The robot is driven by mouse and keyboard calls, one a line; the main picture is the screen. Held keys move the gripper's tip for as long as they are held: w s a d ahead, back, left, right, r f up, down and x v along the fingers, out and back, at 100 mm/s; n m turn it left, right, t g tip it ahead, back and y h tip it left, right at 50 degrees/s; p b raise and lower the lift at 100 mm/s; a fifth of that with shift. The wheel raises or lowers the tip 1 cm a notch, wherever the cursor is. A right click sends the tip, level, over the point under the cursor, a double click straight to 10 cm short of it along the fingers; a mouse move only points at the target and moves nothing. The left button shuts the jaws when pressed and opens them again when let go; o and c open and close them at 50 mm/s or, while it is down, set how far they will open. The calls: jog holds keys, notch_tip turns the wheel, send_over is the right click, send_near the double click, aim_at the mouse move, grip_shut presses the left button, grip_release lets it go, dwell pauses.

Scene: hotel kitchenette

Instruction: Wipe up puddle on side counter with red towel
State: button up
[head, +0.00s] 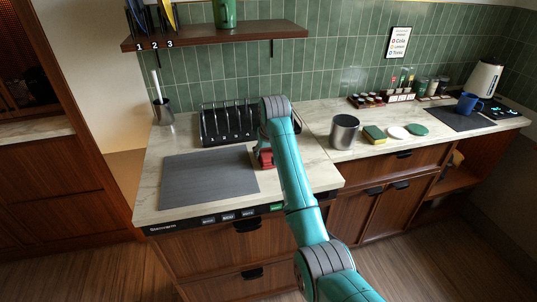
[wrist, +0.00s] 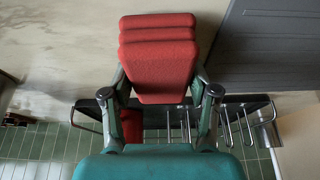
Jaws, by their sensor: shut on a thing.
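My gripper (wrist: 161,92) is shut on the folded red towel (wrist: 158,50), with a finger on each side of it. The towel shows thick stacked folds. In the head view the towel (head: 265,158) is low over the left counter (head: 300,178), just right of the grey mat and in front of the black rack; my arm partly covers it. I cannot tell whether the towel touches the counter. I cannot make out a puddle in either view.
The grey mat (head: 209,178) lies left of the towel, and the black rack (head: 230,122) stands behind. On the right counter are a metal canister (head: 344,132), a sponge (head: 374,135), a white disc (head: 397,133), a green disc (head: 418,129) and a blue mug (head: 468,103).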

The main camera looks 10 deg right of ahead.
jog(key=shift+d+r, duration=0.1)
jog(key=shift+r, duration=3.75)
